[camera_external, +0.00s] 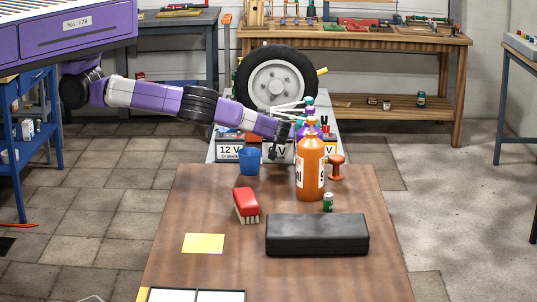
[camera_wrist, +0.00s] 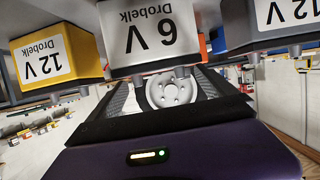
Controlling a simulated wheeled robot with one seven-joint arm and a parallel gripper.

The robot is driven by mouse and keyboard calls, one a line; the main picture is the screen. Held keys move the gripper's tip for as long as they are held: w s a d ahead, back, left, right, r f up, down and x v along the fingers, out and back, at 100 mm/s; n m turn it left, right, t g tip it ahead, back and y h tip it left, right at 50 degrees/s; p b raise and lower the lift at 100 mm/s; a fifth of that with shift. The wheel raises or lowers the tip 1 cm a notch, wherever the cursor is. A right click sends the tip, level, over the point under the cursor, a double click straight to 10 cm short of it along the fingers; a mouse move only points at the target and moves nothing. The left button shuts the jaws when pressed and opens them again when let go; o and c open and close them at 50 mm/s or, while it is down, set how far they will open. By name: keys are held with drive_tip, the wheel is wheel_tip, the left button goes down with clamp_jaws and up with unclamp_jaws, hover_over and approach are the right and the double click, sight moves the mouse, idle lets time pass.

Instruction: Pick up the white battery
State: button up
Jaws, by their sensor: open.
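The white battery (camera_wrist: 152,45), marked "6 V Drobelk", hangs upside down in the top middle of the wrist view, its two terminals toward the picture's middle. In the external view the white battery (camera_external: 289,153) stands between two other batteries at the table's far end, partly covered by my gripper.
A "12 V" battery (camera_external: 229,151) stands left and a yellow battery (camera_external: 329,152) right, partly behind an orange bottle (camera_external: 312,172). A blue cup (camera_external: 249,161), red brush (camera_external: 246,203) and black case (camera_external: 317,234) lie nearer. A wheel (camera_external: 275,78) stands behind.

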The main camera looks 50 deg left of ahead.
drive_tip(key=shift+g, duration=0.3)
drive_tip(key=a+f, duration=0.1)
drive_tip(key=w+a+f, duration=0.1)
drive_tip(key=f, duration=0.1)
drive_tip(key=a+f+b, duration=0.1)
drive_tip(key=shift+w+f, duration=0.3)
drive_tip(key=shift+w+a+f, duration=0.1)
drive_tip(key=shift+w+f, duration=0.25)
drive_tip(key=shift+w+a+r, duration=0.1)
drive_tip(key=shift+r, duration=0.3)
